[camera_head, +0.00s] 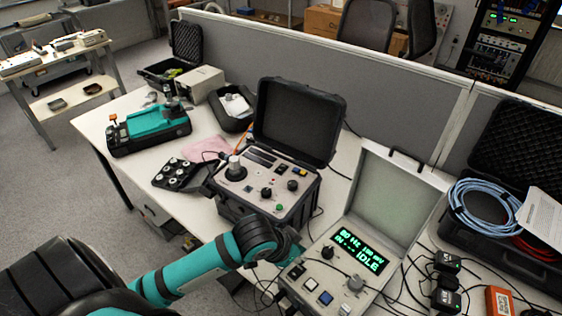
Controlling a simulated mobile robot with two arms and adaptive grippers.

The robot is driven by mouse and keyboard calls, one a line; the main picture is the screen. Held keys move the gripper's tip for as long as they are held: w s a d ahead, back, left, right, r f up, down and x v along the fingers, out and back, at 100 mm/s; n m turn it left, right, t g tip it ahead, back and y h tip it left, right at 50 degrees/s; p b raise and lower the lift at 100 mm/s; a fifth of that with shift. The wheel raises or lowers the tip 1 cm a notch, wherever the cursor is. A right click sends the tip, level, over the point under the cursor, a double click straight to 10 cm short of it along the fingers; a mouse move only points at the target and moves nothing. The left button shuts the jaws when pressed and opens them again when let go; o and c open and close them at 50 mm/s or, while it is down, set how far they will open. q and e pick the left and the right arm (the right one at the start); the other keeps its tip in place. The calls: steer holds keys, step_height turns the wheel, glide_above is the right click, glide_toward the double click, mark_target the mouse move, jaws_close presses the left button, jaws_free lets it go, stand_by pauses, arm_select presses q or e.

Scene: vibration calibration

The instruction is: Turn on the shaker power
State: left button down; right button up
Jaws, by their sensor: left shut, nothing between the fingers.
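An open black case (226,208) stands on the table with a grey control panel (255,186), a round post on a black disc (234,167), knobs and a green button (279,208). To its right is an open light-grey case (392,203) with a lit green display (360,250) reading "IDLE", knobs (327,252) and several square buttons (311,284). I cannot tell by name which unit is the shaker. My left gripper (284,283) is shut and empty, at the left edge of the light-grey case. My arm hides part of that area. My right gripper is not in view.
Cables and small black boxes (446,280) lie right of the grey case, with an orange box (499,301). A case with blue cable (485,212) is at the right. A teal device (150,130) and a black tray (178,174) are left. A grey partition (330,75) stands behind.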

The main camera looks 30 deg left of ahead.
arm_select(q)
steer(key=shift+n+t+y, duration=0.4)
steer(key=shift+n, duration=0.1)
steer(key=w+a+r, duration=0.2)
steer(key=w+r, duration=0.1)
steer(key=w+a+r, duration=0.2)
steer(key=w+a, duration=0.1)
steer(key=w, duration=0.1)
steer(key=w+a+r, duration=0.3)
steer(key=shift+w+a+r, duration=0.2)
steer(key=shift+w+r, duration=0.1)
steer(key=shift+w, duration=0.05)
steer(key=w+a+r+n+t+y, duration=0.1)
steer(key=w+a+r+n, duration=0.1)
steer(key=a+r, duration=0.7)
steer(key=shift+w+a+n, duration=0.3)
steer(key=shift+w+n, duration=0.1)
steer(key=shift+w, duration=0.3)
steer(key=p, duration=0.2)
glide_above(286, 166)
steer(key=s, duration=0.2)
step_height(286, 166, down, 8)
steer(key=shift+r, duration=0.1)
steer(key=shift+s+f+p, duration=0.15)
steer(key=shift+f, duration=0.5)
steer(key=shift+s+f+p, duration=0.15)
steer(key=shift+f, duration=0.45)
steer(key=shift+s+f, duration=0.15)
steer(key=shift+f, duration=0.6)
